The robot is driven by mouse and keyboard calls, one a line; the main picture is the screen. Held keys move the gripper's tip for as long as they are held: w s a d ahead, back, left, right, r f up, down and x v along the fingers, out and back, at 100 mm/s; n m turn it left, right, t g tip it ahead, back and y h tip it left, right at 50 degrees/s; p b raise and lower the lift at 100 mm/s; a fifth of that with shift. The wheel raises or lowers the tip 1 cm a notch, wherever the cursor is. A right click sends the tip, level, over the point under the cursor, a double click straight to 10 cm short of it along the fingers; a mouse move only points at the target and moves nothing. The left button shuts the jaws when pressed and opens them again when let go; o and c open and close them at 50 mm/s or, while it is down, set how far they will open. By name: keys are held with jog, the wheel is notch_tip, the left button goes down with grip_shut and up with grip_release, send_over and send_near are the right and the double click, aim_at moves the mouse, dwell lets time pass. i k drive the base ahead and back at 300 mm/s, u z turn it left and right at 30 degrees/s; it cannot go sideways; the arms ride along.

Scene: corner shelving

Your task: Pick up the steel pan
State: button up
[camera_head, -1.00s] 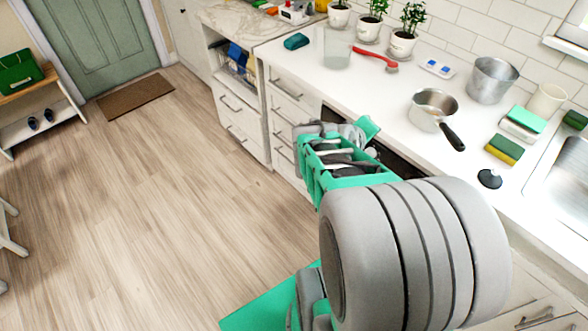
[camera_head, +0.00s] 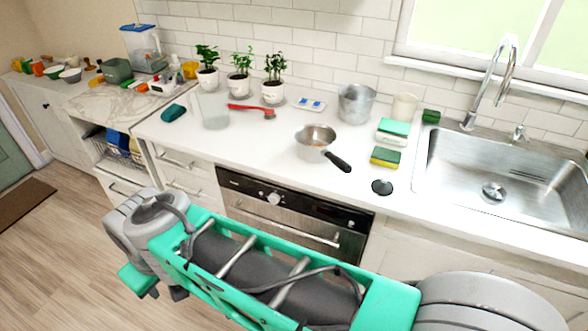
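The steel pan (camera_head: 316,137) stands upright on the white counter, in the middle of the head view. Its black handle points to the lower right, towards the viewer. Nothing touches the pan. My arm crosses the lower part of the view, in front of the counter and well apart from the pan. My gripper's fingers do not show.
A steel pot (camera_head: 356,103) and a cup (camera_head: 404,107) stand behind the pan. Sponges (camera_head: 386,157) and a black disc (camera_head: 382,187) lie to its right, before the sink (camera_head: 490,165). A red brush (camera_head: 252,110), glass container (camera_head: 213,112) and potted plants stand left. An oven (camera_head: 290,205) is below.

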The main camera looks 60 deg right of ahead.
aim_at(315, 142)
jog(key=z, duration=0.55)
jog(key=k, duration=1.3)
jog(key=z, duration=1.15)
jog(key=i, duration=0.6)
jog(key=z, duration=0.95)
jog(key=i, duration=0.75)
jog(key=z, duration=0.05)
jog(key=k, duration=0.9)
jog(key=z, duration=0.85)
jog(key=i, duration=0.55)
jog(key=u, duration=2.4)
